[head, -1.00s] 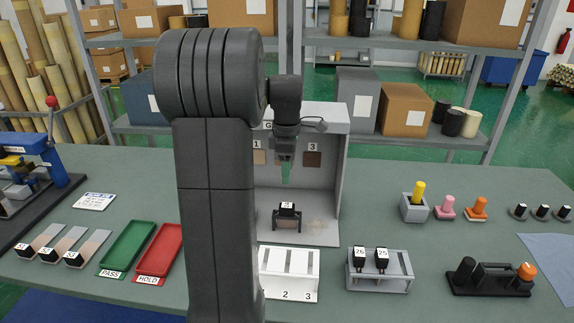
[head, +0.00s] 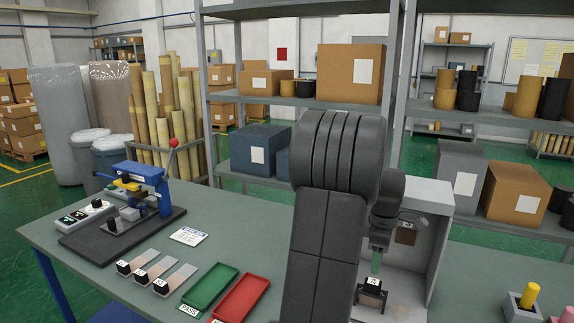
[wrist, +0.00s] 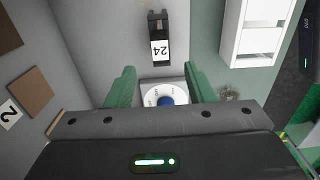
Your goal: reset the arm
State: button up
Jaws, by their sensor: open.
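My gripper (wrist: 161,80) is open in the wrist view, with its two green fingers apart and nothing held between them. In the head view my gripper (head: 376,262) hangs pointing down inside the grey booth (head: 438,235), above a black stamp-like piece (head: 372,288). That piece, labelled 24, also shows in the wrist view (wrist: 160,28), beyond the fingertips and apart from them. A white dial with a blue centre (wrist: 166,99) shows between the fingers in the wrist view, below their tips. My arm hides part of the bench and booth in the head view.
Green tray (head: 210,287) and red tray (head: 240,298) lie left of my arm, beside several labelled strips (head: 177,278). A blue press (head: 145,190) stands at the bench's far left. A white slotted rack (wrist: 258,30) is near my gripper. Shelves stand behind the bench.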

aim_at(374, 281)
notch_tip(374, 281, down, 8)
jog(key=shift+p, duration=0.3)
jog(key=shift+r, duration=0.25)
notch_tip(374, 281, up, 14)
jog(key=f+b, duration=0.1)
notch_tip(374, 281, down, 13)
jog(key=shift+f+p, duration=0.1)
jog(key=shift+p, duration=0.4)
notch_tip(374, 281, up, 6)
jog(key=p, duration=0.4)
jog(key=shift+r, duration=0.25)
jog(key=shift+r+p, duration=1.35)
jog(key=shift+r, duration=0.65)
